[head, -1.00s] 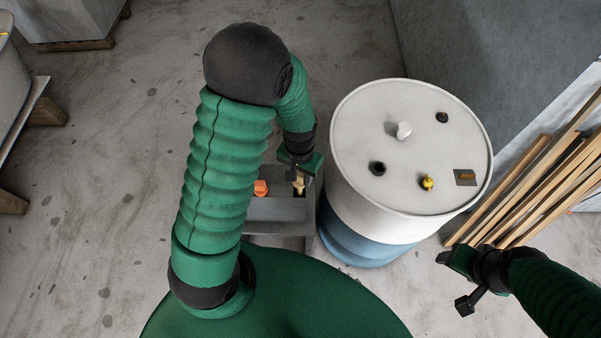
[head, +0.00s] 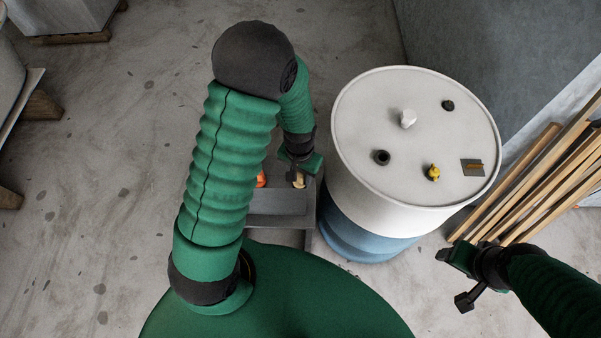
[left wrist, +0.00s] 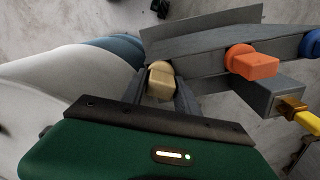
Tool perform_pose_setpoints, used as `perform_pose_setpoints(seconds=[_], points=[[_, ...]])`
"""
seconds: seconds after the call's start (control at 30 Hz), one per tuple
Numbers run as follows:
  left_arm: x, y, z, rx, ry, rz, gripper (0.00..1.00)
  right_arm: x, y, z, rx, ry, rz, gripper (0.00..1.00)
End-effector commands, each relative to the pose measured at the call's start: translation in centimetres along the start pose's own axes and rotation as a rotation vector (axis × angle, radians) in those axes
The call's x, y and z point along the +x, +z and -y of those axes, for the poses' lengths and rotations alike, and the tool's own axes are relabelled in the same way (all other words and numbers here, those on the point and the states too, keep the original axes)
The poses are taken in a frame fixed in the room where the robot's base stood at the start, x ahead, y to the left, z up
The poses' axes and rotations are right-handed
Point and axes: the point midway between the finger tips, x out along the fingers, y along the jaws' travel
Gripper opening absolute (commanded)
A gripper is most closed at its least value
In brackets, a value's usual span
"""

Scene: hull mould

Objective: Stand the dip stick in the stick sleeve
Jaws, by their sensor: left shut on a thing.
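My left gripper (head: 299,177) is shut on a tan, knob-like head (head: 299,183), which I take for the dip stick's. It shows between the fingers in the left wrist view (left wrist: 160,82). Whatever lies below this head is hidden. The gripper is over the far right part of a grey tray (head: 275,208), left of the drum. I cannot tell whether the stick stands in the tray or clear of it. A dark ring-shaped fitting (head: 382,157) on the drum lid may be the stick sleeve; I cannot be sure. My right gripper (head: 456,279) is open and empty.
A white and blue drum (head: 345,190) stands to the right. Its lid carries a white knob (head: 408,119), a black cap (head: 448,105), a yellow fitting (head: 433,173) and a small plate (head: 468,170). An orange-headed thing (left wrist: 252,62) is on the tray. Wooden battens (head: 540,190) lie right.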

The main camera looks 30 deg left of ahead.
Motion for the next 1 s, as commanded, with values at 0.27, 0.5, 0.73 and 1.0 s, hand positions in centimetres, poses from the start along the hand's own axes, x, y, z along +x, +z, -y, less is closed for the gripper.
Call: perform_pose_setpoints(seconds=[0.27,0.5,0.73,1.0], points=[[-0.1,0.0,0.0,0.0,0.0,0.0,0.62,-0.1,0.0,0.0,0.0,0.0,0.0,0.61],[-0.2,0.0,0.0,0.0,0.0,-0.001,0.62,-0.1,0.0,0.0,0.0,0.0,0.0,0.61],[-4.0,-0.2,0.0,0.0,0.0,-0.008,0.62,-0.2,-0.1,0.0,0.0,0.0,0.0,0.61],[-12.0,-0.2,0.0,0.0,0.0,-0.007,0.62,-0.4,-0.1,0.0,0.0,0.0,0.0,0.61]])
